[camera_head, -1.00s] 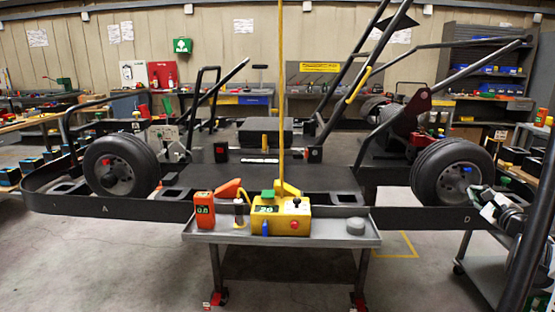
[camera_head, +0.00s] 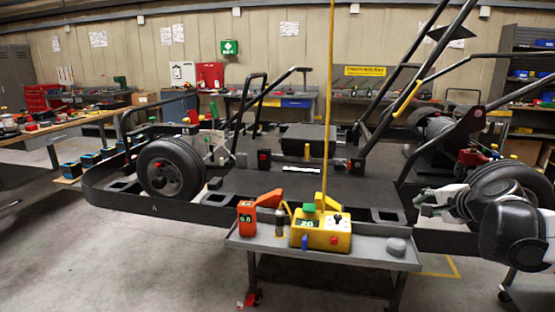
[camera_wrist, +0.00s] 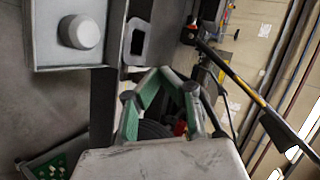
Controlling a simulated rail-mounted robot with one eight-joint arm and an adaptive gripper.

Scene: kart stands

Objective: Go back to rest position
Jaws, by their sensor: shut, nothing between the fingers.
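My gripper (camera_head: 438,196) is at the right of the head view, in front of the kart's right wheel (camera_head: 508,180) and partly covering it. It points left and holds nothing. In the wrist view its green-padded fingers (camera_wrist: 160,74) come together at the tips, shut and empty. The black kart frame (camera_head: 130,203) fills the middle of the head view. Whether the gripper touches the kart cannot be told.
A grey tray trolley (camera_head: 375,258) stands in front of the kart, carrying a yellow control box (camera_head: 322,238), an orange device (camera_head: 247,217) and a grey round knob (camera_head: 397,245). A workbench (camera_head: 60,130) is at left. Floor at front left is clear.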

